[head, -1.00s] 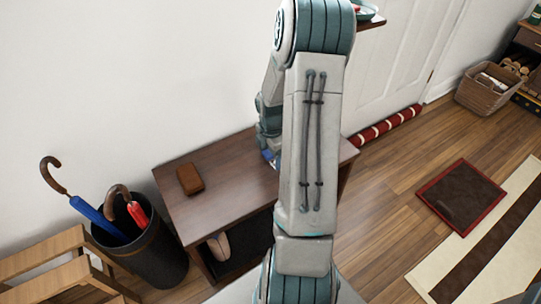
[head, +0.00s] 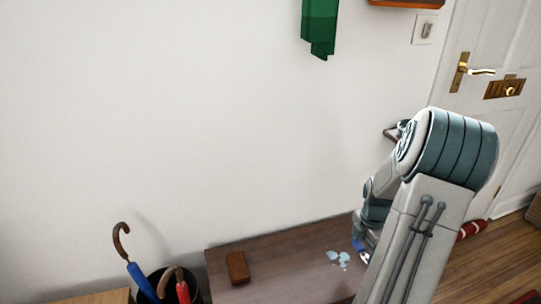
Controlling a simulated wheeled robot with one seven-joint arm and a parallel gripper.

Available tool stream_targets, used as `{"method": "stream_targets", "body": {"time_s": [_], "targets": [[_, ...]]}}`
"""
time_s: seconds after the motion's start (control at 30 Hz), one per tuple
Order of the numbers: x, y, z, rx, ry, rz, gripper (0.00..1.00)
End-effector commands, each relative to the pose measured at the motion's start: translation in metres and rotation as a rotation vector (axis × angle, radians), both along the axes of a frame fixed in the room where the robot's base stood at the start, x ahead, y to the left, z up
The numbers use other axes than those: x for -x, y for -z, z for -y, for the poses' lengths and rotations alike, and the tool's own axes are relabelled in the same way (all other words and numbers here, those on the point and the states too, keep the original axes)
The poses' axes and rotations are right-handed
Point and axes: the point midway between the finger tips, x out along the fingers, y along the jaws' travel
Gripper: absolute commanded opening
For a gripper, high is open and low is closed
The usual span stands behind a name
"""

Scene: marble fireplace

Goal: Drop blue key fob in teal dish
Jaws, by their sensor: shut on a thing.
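My gripper (head: 361,250) is low over the right end of the dark wooden bench (head: 275,253), partly hidden behind my own arm. A small blue piece shows at its fingers, and I take it to be the blue key fob (head: 358,244). The jaws are shut on it. Whether it touches the bench top cannot be told. A sliver of what looks like the teal dish (head: 402,125) shows on a small dark shelf (head: 390,134), above and right of my gripper. My arm hides most of both.
A brown block-like item (head: 238,268) and pale blue patches (head: 340,258) lie on the bench. Umbrellas (head: 140,275) stand at lower left. Green cloth (head: 320,25) hangs above. A white door (head: 510,130) is at right. The wall space above the bench is clear.

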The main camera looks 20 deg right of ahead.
Motion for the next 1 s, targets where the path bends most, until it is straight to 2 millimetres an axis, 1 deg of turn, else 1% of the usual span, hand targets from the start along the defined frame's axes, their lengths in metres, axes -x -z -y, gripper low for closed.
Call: {"method": "stream_targets", "body": {"time_s": [0.13, 0.27, 0.4, 0.6, 0.87, 1.0], "targets": [[-0.009, -0.002, -0.008, 0.001, 0.045, 0.0, 0.46], [-0.027, -0.006, -0.027, 0.003, 0.15, 0.0, 0.46], [-0.051, -0.011, -0.055, 0.004, 0.308, -0.001, 0.46], [-0.081, -0.02, -0.099, 0.007, 0.539, -0.001, 0.46], [-0.111, -0.031, -0.162, 0.007, 0.839, 0.0, 0.46], [-0.123, -0.037, -0.198, 0.006, 1.001, 0.001, 0.46]]}}
